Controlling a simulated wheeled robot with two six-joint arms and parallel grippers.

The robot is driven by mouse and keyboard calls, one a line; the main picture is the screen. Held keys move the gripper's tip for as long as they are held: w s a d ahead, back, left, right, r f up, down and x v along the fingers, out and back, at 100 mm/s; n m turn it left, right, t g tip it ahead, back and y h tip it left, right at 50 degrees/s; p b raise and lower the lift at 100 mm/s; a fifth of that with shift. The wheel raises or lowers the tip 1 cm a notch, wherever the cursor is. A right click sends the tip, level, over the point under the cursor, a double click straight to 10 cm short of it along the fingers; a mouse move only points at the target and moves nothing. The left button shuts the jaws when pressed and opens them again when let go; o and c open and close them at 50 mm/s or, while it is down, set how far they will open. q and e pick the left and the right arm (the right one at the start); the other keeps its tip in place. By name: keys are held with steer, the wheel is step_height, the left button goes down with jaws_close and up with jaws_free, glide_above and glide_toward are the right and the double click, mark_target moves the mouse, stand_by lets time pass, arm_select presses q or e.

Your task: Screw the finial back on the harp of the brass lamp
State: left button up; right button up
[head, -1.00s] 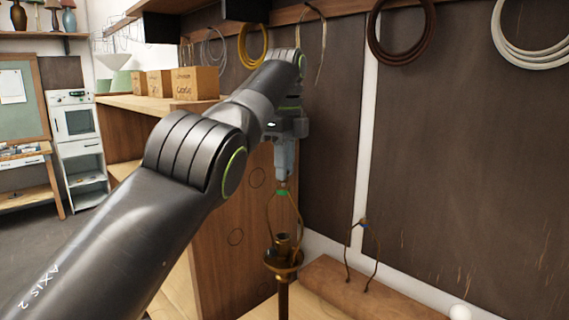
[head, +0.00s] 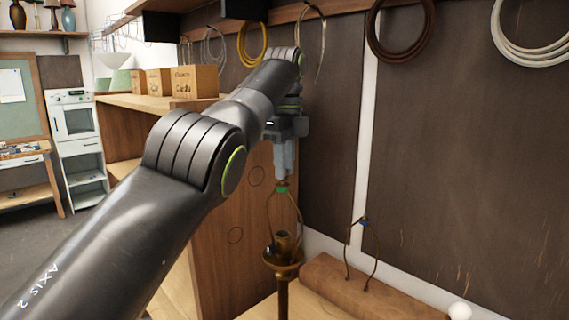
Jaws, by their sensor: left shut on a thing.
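The brass lamp (head: 283,256) stands upright at the centre, with its socket and brown stem showing. Its thin harp (head: 269,212) rises around the socket, with a green band (head: 282,189) at the top. My left gripper (head: 284,174) points straight down over the harp's top. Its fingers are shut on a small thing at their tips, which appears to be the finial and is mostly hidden. The tips are just above the green band; I cannot tell whether the threads are engaged. My right gripper is out of view.
A second harp with a blue mark (head: 363,223) stands on a wooden block (head: 330,284) to the right, near a white ball (head: 460,311). Cable coils (head: 402,32) hang on the back wall. Cardboard boxes (head: 194,83) sit on the shelf at left.

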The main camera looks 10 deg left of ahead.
arm_select(q)
steer(key=m, duration=0.7)
steer(key=shift+s+m, duration=0.1)
steer(key=shift+m, duration=0.2)
steer(key=o, duration=1)
